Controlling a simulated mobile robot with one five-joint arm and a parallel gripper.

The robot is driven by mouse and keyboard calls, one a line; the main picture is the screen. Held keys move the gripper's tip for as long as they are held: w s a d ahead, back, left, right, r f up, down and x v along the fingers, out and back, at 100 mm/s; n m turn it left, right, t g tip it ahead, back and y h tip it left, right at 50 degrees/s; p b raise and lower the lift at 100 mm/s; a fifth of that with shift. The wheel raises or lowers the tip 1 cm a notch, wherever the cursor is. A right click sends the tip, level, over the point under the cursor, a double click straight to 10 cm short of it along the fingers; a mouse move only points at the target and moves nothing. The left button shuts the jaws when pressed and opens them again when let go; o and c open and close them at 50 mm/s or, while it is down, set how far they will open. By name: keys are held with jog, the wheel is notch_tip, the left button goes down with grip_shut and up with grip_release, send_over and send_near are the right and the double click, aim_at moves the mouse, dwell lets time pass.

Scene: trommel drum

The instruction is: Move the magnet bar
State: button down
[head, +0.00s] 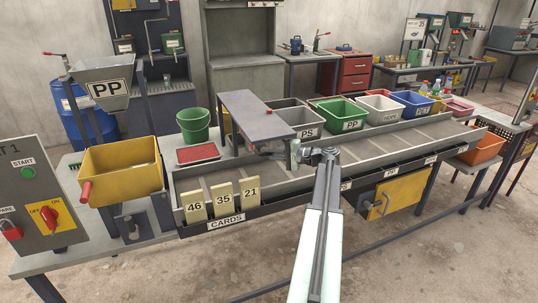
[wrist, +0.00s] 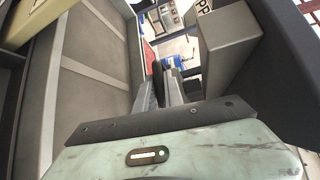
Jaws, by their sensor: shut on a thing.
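The magnet bar (head: 252,112) appears to be the long grey-purple block that spans the sorting channel in the head view, raised on a leg. My gripper (head: 270,150) is at its near end, low over the channel, with its fingers pointing left. In the wrist view the two fingers of my gripper (wrist: 163,90) are close together, beside a grey block (wrist: 228,60) on their right. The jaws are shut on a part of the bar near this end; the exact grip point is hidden.
The cleated channel (head: 395,140) runs along the bench. Behind it stand a green bucket (head: 194,125), a grey bin (head: 299,121) and other coloured bins. Number cards (head: 222,198) stand at the front left.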

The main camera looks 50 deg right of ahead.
send_near(248, 142)
jog(key=x, duration=0.4)
jog(key=shift+w+d+f, duration=0.1)
jog(key=shift+w+d, duration=0.05)
jog(key=shift+w, duration=0.05)
jog(key=shift+s, duration=0.1)
jog(key=c, duration=1.5)
grip_release()
jog(key=shift+o, duration=0.2)
